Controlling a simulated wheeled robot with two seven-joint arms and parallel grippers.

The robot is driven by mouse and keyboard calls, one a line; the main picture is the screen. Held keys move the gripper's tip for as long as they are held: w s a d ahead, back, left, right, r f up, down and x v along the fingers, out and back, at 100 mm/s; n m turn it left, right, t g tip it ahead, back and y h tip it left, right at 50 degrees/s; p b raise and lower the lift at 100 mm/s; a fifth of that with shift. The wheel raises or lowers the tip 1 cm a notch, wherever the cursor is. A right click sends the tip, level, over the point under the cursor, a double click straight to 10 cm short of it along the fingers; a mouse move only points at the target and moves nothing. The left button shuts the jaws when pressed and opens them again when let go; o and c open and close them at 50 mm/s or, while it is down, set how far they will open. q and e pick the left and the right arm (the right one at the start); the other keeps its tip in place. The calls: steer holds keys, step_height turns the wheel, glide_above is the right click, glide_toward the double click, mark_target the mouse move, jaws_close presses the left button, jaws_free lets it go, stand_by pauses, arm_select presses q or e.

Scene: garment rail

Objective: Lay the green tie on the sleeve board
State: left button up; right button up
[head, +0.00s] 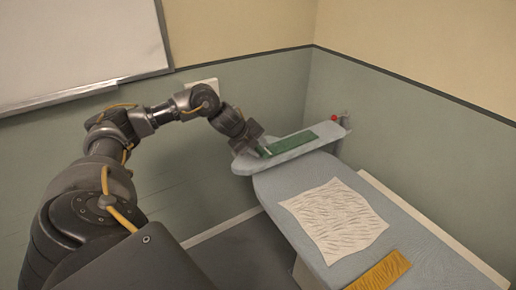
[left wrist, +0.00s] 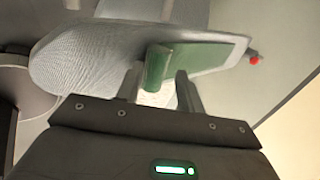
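The green tie (head: 292,142) lies lengthwise along the light grey-blue sleeve board (head: 245,165), which stands raised above the larger ironing surface. My left gripper (head: 263,151) is at the near left end of the tie, over the board. In the left wrist view the two fingers (left wrist: 160,84) are apart, with a bent end of the green tie (left wrist: 156,66) between them and a gap on either side. The rest of the tie lies flat on the sleeve board (left wrist: 80,58) beyond. My right gripper is not in view.
A cream patterned cloth (head: 334,218) and a mustard-yellow cloth (head: 380,271) lie on the ironing board (head: 285,192) below. A small red knob (head: 334,118) is at the sleeve board's far end. Walls stand close behind.

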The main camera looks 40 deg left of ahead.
arm_select(q)
steer(key=shift+s+f, duration=0.35)
steer(key=shift+f, duration=0.15)
steer(key=shift+r+p, duration=0.35)
steer(key=shift+r, duration=0.15)
steer(key=b+v, duration=0.2)
steer(key=v, duration=1)
steer(key=shift+w+r, duration=0.2)
steer(key=shift+r, duration=0.25)
steer(key=shift+a, duration=0.1)
